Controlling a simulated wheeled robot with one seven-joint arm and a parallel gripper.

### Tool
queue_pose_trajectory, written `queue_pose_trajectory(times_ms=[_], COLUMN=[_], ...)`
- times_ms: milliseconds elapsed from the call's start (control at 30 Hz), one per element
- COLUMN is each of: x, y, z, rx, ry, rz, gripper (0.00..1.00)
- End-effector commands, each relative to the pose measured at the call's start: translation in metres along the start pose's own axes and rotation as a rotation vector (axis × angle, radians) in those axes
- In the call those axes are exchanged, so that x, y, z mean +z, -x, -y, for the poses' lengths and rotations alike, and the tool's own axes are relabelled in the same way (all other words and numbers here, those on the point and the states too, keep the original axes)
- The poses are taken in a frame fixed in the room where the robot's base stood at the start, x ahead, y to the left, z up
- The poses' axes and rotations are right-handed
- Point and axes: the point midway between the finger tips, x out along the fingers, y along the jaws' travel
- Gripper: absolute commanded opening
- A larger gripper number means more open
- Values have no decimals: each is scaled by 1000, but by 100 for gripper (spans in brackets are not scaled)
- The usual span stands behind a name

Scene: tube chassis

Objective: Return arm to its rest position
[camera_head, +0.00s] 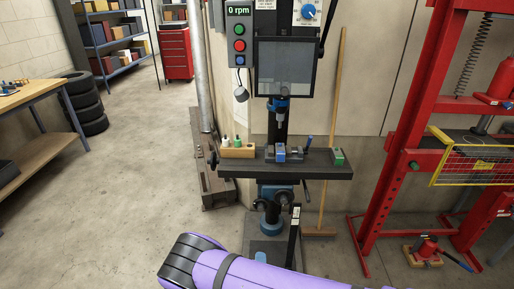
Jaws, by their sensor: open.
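My purple arm (265,272) with black bands crosses the bottom edge of the head view, in front of the foot of the drill press. Its rounded black-banded joint is at the left and the link runs off toward the lower right. My gripper is not in the picture, so its place and anything near it cannot be seen.
A drill press with a dark table (325,170) stands ahead, carrying a blue-topped vise (281,154), a wooden block with small bottles (238,152) and a green box (338,157). A red press frame (385,185) stands right, a workbench (30,98) left.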

Motion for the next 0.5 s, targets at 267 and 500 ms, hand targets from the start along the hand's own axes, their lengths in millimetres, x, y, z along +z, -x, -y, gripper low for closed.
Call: queue_pose_trajectory(times_ms=[267, 500], x=[-12, -27], y=[-16, -35], z=[-15, -35], rx=[-42, -106], ry=[-65, -154], rz=[39, 89], gripper=[60, 60])
